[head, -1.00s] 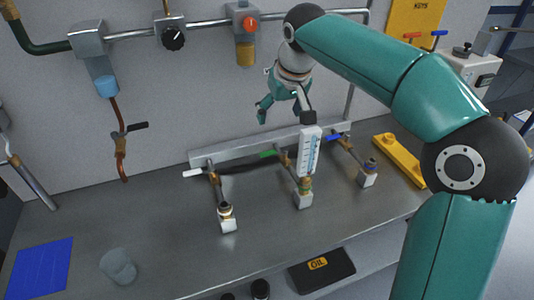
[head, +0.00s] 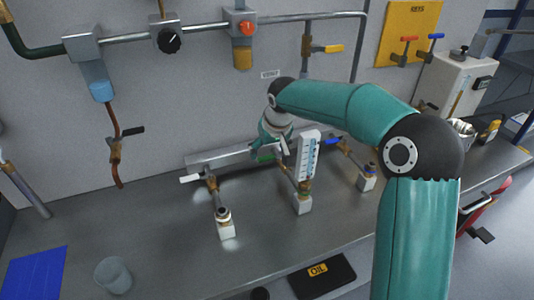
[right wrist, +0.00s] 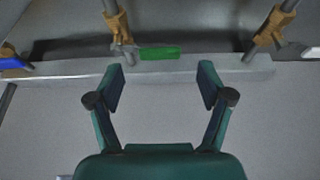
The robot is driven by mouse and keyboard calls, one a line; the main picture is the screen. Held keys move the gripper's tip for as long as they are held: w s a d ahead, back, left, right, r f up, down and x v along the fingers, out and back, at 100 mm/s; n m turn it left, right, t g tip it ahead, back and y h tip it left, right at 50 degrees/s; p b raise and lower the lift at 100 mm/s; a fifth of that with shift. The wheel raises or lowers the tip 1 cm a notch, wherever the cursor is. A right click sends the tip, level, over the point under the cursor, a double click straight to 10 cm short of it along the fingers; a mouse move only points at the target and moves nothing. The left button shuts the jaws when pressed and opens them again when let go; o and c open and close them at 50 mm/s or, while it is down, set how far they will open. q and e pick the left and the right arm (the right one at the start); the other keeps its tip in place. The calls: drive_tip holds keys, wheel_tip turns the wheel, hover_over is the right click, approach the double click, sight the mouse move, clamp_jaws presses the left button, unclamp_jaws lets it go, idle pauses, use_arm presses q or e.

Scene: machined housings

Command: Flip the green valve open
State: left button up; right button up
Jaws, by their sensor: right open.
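The green valve handle (head: 266,156) is on the middle pipe of a row of three, in front of the low rail by the wall. In the right wrist view the green handle (right wrist: 160,53) lies crosswise beside its brass valve body (right wrist: 117,25). My right gripper (right wrist: 160,74) is open and empty, its two fingers spread on either side of the handle's line, the handle just beyond the tips. In the head view my right gripper (head: 263,150) is low over the green handle and partly hides it. My left gripper is not in view.
A white-handled valve (head: 190,178) stands to the left and a blue-handled valve (head: 332,141) to the right. A white gauge (head: 309,155) stands close to the right of the gripper. The rail (right wrist: 225,66) runs behind the valves.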

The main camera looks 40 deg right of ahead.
sight(266, 158)
drive_tip(key=shift+x, duration=1.5)
clamp_jaws()
